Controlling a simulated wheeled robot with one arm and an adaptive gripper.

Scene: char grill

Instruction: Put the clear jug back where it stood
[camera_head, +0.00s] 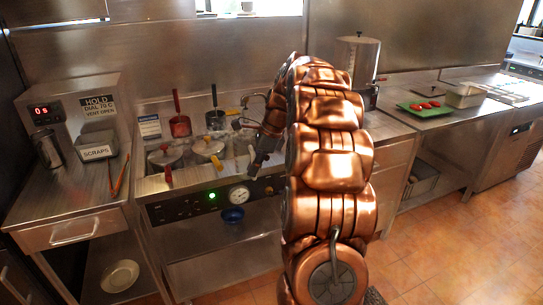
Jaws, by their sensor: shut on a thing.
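My gripper (258,160) is the dark end of my copper arm, over the right part of the steel cooking unit (180,188). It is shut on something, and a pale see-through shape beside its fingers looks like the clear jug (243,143). Its outline is hard to make out against the steel, and my arm hides part of that area. I cannot tell whether the jug touches the unit's top.
Two lidded pots (207,147) and red- and black-handled baskets (180,124) crowd the unit left of my gripper. A scraps bin (97,150) and red tongs (121,176) are on the left counter.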

